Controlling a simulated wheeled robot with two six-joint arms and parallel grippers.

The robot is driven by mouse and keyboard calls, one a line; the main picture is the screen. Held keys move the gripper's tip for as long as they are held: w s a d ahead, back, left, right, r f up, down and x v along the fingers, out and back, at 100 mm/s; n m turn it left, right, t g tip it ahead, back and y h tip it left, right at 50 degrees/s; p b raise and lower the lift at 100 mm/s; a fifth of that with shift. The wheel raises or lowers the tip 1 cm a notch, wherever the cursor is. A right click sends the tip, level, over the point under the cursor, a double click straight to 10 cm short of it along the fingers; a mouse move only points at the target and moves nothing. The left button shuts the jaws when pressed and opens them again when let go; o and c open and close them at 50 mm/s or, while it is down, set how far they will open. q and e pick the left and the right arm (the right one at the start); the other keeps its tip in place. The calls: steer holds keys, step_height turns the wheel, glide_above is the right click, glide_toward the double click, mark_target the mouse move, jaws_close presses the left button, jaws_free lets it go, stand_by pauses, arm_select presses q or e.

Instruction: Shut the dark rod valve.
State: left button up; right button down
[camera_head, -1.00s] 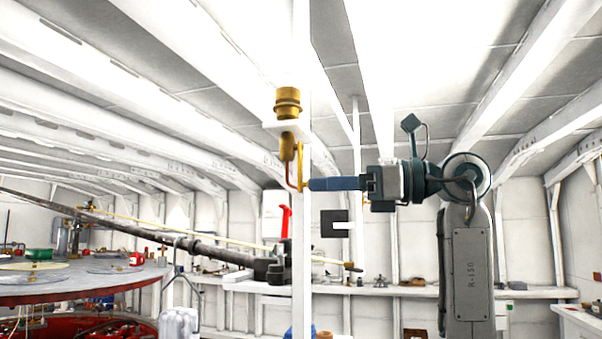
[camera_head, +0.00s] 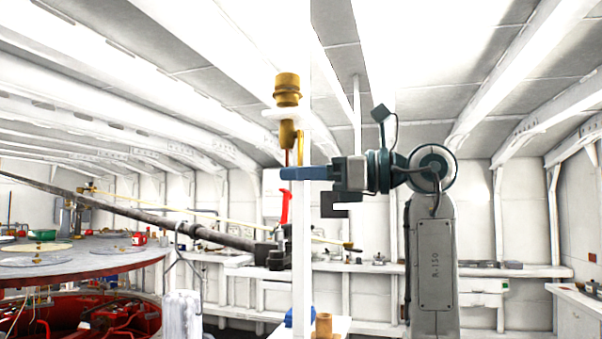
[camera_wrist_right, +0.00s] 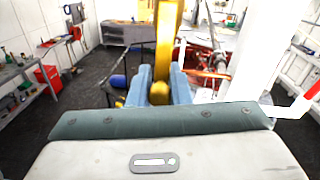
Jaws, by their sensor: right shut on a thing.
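My right gripper (camera_head: 283,173) reaches from the right across a white post (camera_head: 303,270), its blue fingers pointing left. In the right wrist view the blue fingers (camera_wrist_right: 160,85) are shut on a brass handle (camera_wrist_right: 168,40) with a round knob at its lower end. In the head view a brass valve body (camera_head: 287,92) sits on a white bracket above the gripper. A thin brass piece (camera_head: 299,145) hangs beside it. A long dark rod (camera_head: 140,213) slopes from the left edge down to a dark fitting near the post. I cannot tell whether it joins this valve. My left gripper is out of view.
A red handle (camera_head: 285,208) shows just below my fingers, left of the post. A dark angular bracket (camera_head: 328,205) is right of the post. A round table (camera_head: 75,262) with red below stands at left. A white shelf (camera_head: 480,268) runs along the back wall.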

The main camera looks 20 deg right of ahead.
steer(key=shift+a, duration=0.1)
steer(key=s+a+r+m+b, duration=0.1)
steer(key=m, duration=0.3)
steer(key=s+a+r+m+b, duration=0.1)
steer(key=s+m, duration=0.1)
steer(key=m, duration=0.3)
steer(key=s+a+r+m+t+b, duration=0.1)
steer(key=r+m+b, duration=0.1)
steer(key=m, duration=0.2)
steer(key=shift+s+m, duration=0.35)
steer(key=shift+m, duration=0.05)
steer(key=shift+s+a+r+m+t+b, duration=0.15)
steer(key=shift+r+m, duration=0.25)
steer(key=shift+m, duration=0.45)
steer(key=shift+w+d+r+m+t+b, duration=0.1)
steer(key=shift+r+m+b, duration=0.1)
steer(key=shift+r+m, duration=0.45)
steer(key=shift+s+a+r+m+t+b, duration=0.1)
steer(key=shift+r+m+b, duration=0.1)
steer(key=shift+m, duration=0.8)
steer(key=c, duration=1.3)
jaws_free()
steer(key=shift+c, duration=0.2)
